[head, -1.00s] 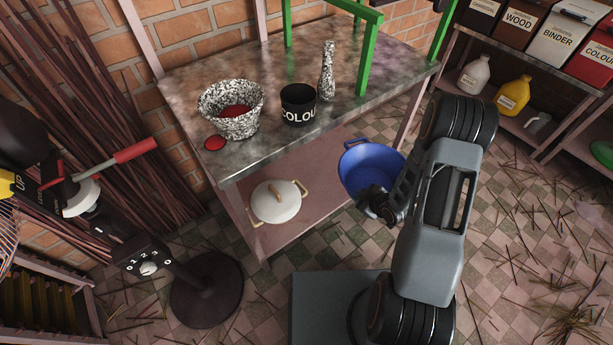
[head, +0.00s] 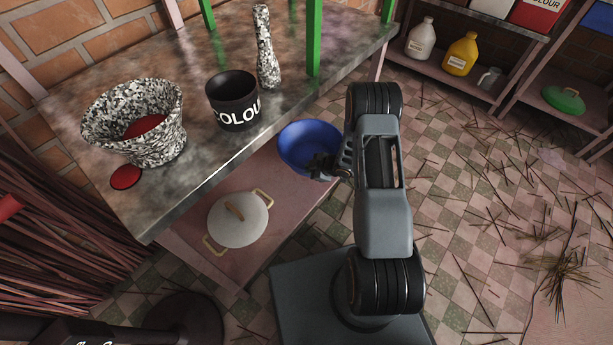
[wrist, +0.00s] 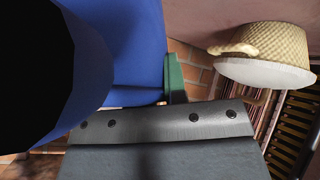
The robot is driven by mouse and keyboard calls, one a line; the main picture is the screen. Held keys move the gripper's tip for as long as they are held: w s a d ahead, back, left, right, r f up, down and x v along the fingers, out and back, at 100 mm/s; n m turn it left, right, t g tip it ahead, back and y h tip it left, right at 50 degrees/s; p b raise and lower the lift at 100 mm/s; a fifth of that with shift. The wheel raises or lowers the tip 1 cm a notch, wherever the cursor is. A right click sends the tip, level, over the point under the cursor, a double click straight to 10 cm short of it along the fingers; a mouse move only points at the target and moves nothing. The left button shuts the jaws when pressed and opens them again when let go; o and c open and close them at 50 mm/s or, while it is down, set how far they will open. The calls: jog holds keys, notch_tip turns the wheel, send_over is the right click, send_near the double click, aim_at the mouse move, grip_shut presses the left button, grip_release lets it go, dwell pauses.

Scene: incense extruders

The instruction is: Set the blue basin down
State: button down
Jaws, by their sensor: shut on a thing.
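The blue basin (head: 300,138) is in the head view, beside the front edge of the table top and in front of the right part of the lower shelf. My gripper (head: 326,166) is shut on the near right side of its rim. The basin is open side up; I cannot tell whether its underside touches anything. In the wrist view the basin's blue wall (wrist: 135,50) fills the upper left. The fingertips are largely hidden in both views.
On the table (head: 60,115) stand a speckled mortar (head: 165,145), a speckled pestle (head: 266,50) and a black COLOUR pot (head: 232,90). A lidded pot (head: 240,222) sits on the lower shelf (head: 290,200). The floor at right has scattered sticks.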

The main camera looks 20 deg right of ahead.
jog(key=shift+w+f+b, duration=0.35)
jog(key=shift+w+f, duration=0.4)
jog(key=shift+f, duration=0.2)
jog(key=shift+w+f+b, duration=0.35)
jog(key=shift+w+f, duration=0.4)
jog(key=shift+f, duration=0.15)
notch_tip(320, 180, down, 3)
jog(key=shift+f+b, duration=0.1)
jog(key=shift+b, duration=0.9)
jog(key=c, duration=1.2)
grip_release()
jog(key=shift+o, duration=0.2)
